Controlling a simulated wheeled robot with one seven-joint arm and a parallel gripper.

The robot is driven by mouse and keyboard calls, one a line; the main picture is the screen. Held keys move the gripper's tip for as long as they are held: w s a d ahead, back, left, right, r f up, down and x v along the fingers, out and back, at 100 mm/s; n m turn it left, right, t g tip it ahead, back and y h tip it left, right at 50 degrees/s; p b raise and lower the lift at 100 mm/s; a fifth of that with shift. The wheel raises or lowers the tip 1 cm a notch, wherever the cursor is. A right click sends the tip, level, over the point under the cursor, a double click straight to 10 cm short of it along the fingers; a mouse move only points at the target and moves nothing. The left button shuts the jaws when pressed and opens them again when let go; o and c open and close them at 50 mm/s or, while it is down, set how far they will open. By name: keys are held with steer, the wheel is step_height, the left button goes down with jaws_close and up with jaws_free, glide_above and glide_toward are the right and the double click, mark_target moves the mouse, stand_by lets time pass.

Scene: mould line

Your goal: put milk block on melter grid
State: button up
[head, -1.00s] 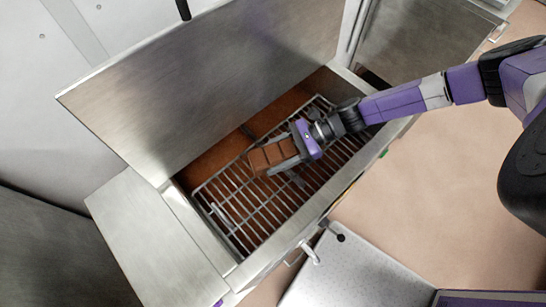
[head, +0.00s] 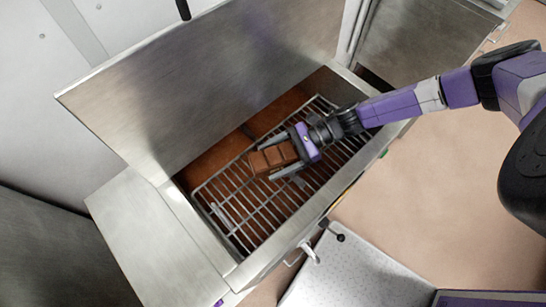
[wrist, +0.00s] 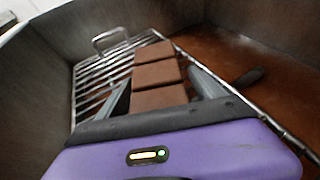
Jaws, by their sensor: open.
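The milk block (head: 272,157) is a brown, segmented chocolate block lying on the melter grid (head: 240,207), a rack of metal bars inside the steel melter. In the wrist view the block (wrist: 157,75) lies between my two fingers, on the bars of the grid (wrist: 92,85). My gripper (head: 284,160) is open around the near end of the block, with a gap showing beside the fingers. The block's underside is hidden.
The melter's raised steel lid (head: 215,85) stands behind the grid. Brown melted chocolate (wrist: 235,70) lies below and beside the bars, with a dark object (wrist: 247,77) in it. A front rim with a tap (head: 310,254) borders the grid.

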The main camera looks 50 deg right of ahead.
steer(key=b+v, duration=0.2)
steer(key=v, duration=0.5)
steer(key=shift+s+d+r, duration=0.15)
stand_by(0.4)
